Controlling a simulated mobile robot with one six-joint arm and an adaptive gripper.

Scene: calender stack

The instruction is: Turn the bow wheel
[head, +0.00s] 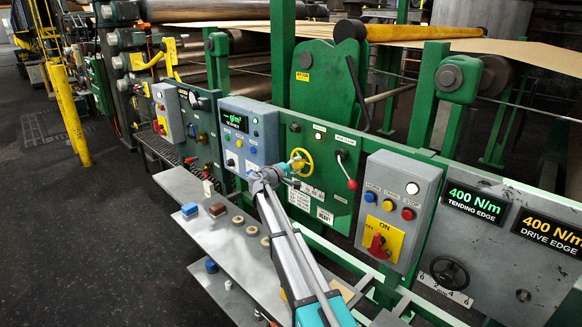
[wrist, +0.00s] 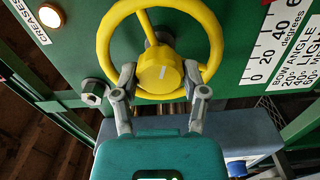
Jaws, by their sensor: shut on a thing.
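The bow wheel is a yellow handwheel (head: 300,158) on the green panel in the middle of the head view. In the wrist view its rim (wrist: 103,42) and a spoke show above a round yellow hub (wrist: 160,72). My gripper (wrist: 160,80) is shut on the wheel, with one grey fingertip at each side of the hub. In the head view my gripper (head: 280,173) reaches the wheel from the lower left and hides part of its front. The fingers cover parts of the lower rim. The bow angle scale (wrist: 277,40) is right of the wheel.
A red-knobbed lever (head: 351,183) stands just right of the wheel. A hex bolt (wrist: 93,93) and a lit lamp (wrist: 50,15) are left of it. A grey control box (head: 398,205) is farther right. A grey shelf (head: 240,270) with small blocks and rings lies below.

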